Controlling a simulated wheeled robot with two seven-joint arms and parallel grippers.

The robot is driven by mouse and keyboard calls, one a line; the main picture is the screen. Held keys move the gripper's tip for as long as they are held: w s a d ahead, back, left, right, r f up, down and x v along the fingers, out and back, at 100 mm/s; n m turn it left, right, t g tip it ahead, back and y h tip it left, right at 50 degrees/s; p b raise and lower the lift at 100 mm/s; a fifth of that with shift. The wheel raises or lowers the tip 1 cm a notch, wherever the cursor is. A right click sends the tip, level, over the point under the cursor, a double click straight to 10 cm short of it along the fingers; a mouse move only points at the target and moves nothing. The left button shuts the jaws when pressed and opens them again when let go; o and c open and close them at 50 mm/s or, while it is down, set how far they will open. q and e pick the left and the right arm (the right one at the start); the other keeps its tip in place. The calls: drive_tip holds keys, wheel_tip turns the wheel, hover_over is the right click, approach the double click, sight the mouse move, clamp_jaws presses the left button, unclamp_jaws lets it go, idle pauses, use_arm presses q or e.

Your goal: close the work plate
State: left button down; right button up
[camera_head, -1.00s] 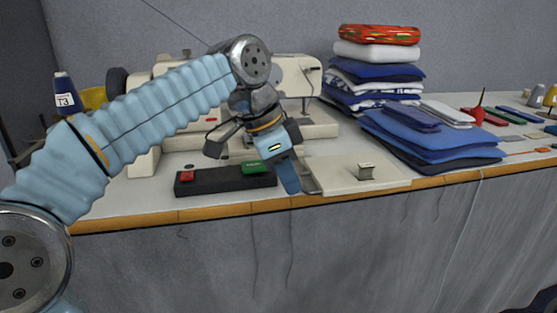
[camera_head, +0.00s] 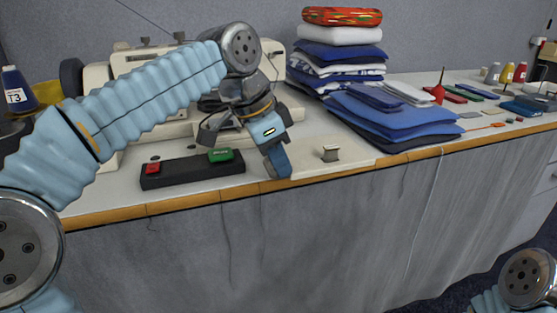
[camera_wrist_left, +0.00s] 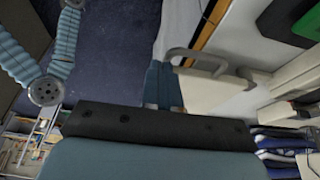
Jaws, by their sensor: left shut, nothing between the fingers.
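My left gripper (camera_head: 277,162) is shut and empty, pointing down at the plate's left side, left of the knob. In the left wrist view its blue fingers (camera_wrist_left: 163,86) are together, with the cream plate (camera_wrist_left: 218,96) right beside them. Whether they touch it I cannot tell. The fingers hide part of the plate's left end. My right gripper is not in view; only a part of that arm shows at lower right.
A black pedal box with a red button (camera_head: 153,168) and a green button (camera_head: 220,155) lies left of my gripper. Folded blue cloth (camera_head: 400,120) lies right of the plate, with a cloth stack (camera_head: 340,60) behind. Spools and tools lie far right.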

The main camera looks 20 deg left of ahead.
use_arm(q)
drive_tip(key=shift+w+d+n+t+p, duration=0.15)
drive_tip(key=shift+w+d+n+p, duration=0.05)
drive_tip(key=shift+d+n, duration=0.2)
drive_tip(key=shift+w+d+n+t+p, duration=0.15)
drive_tip(key=shift+d+n, duration=0.15)
drive_tip(key=shift+d, duration=0.2)
